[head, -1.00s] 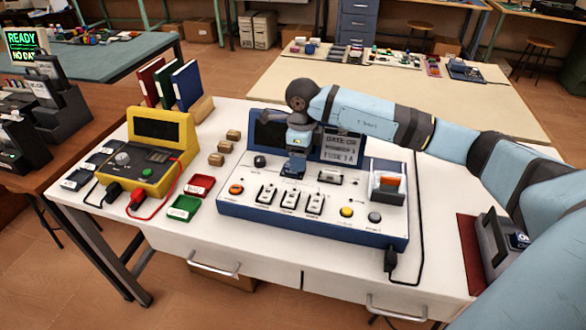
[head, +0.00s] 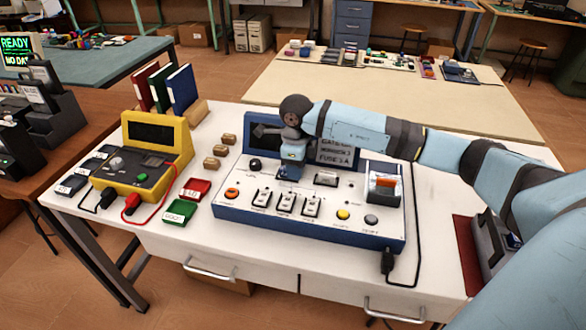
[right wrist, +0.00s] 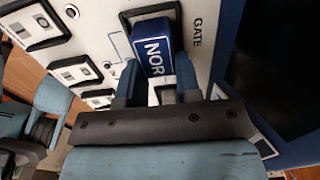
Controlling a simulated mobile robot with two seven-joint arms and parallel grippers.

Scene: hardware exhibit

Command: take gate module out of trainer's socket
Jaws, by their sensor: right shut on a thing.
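The trainer (head: 335,212) is a white panel in a blue case on the white table. The gate module (right wrist: 157,56) is a blue block with white letters reading NOR, beside the GATE label in the right wrist view. My right gripper (right wrist: 158,78) is shut on it, one finger on each side. In the head view my right gripper (head: 290,172) is low over the back left of the trainer panel and mostly covers the module. A dark socket part (right wrist: 148,15) shows at the module's far end. I cannot tell whether the module is fully seated. My left gripper is out of view.
A yellow meter (head: 150,158) with red and black leads stands left of the trainer. Red (head: 195,188) and green (head: 180,211) trays lie between them. A box with an orange part (head: 383,184) stands on the trainer's right side. A dark screen (head: 262,122) rises behind my gripper.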

